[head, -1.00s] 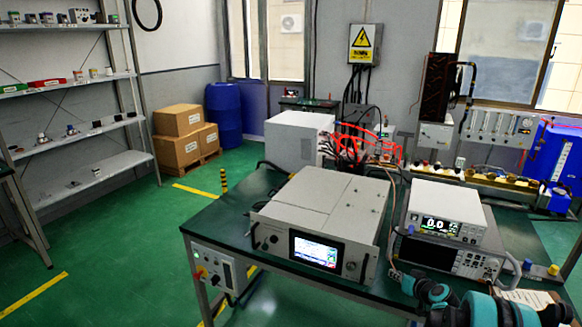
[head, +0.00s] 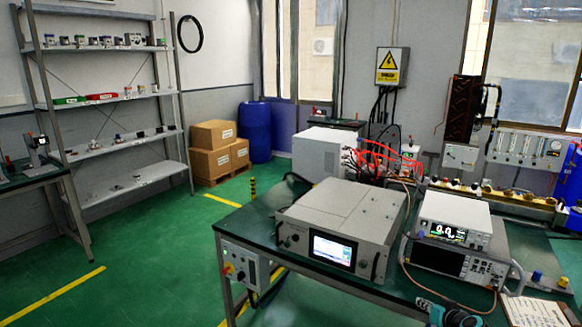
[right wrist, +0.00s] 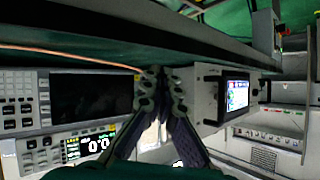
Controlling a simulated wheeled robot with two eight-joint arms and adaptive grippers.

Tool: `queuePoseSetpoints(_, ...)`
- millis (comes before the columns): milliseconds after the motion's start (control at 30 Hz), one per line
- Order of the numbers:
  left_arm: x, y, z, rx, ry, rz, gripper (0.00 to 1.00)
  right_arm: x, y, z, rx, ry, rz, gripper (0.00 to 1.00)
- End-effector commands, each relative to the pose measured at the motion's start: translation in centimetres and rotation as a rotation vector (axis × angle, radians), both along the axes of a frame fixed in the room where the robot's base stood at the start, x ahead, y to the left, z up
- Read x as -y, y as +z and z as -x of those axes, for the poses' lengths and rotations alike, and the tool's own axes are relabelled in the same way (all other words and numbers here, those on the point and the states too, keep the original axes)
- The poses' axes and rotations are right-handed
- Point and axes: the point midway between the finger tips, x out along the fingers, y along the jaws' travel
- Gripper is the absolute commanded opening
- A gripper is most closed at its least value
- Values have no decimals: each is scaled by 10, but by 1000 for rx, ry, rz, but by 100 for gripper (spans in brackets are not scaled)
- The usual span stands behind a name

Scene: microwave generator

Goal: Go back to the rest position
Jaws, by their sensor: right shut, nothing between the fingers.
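My right gripper (right wrist: 161,75) is shut and empty in the right wrist view, its two dark fingers meeting at the tips. In the head view only a teal and black part of my right arm shows at the bottom edge, by the front of the table (head: 330,278). The generator box (head: 342,220) with a lit screen and the stacked instruments (head: 455,215) stand on the table behind it. Both also show in the wrist view, either side of the fingers. My left gripper is not in view.
A white box (head: 318,155) with red cables stands at the back of the table. Shelves (head: 120,97), cartons (head: 213,135) and a blue barrel (head: 255,132) stand at the left.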

Motion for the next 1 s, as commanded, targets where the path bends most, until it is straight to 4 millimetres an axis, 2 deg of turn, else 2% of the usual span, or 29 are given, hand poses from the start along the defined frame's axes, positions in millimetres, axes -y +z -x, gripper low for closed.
queuePoseSetpoints(267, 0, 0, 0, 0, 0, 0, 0, -32, 27, 10, -41, 20, 0, 0)
queuePoseSetpoints(467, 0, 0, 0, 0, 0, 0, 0, -71, 56, 30, -93, 41, 6, 0)
queuePoseSetpoints(567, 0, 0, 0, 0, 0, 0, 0, -96, 74, 46, -125, 53, 11, 0)
queuePoseSetpoints(667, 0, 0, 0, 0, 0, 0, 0, -128, 94, 73, -169, 66, 21, 0)
queuePoseSetpoints(767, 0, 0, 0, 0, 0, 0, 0, -163, 113, 110, -220, 78, 37, 0)
queuePoseSetpoints(900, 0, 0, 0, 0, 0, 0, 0, -203, 128, 169, -284, 83, 65, 0)
queuePoseSetpoints(1000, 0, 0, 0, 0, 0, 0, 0, -225, 132, 213, -325, 83, 91, 0)
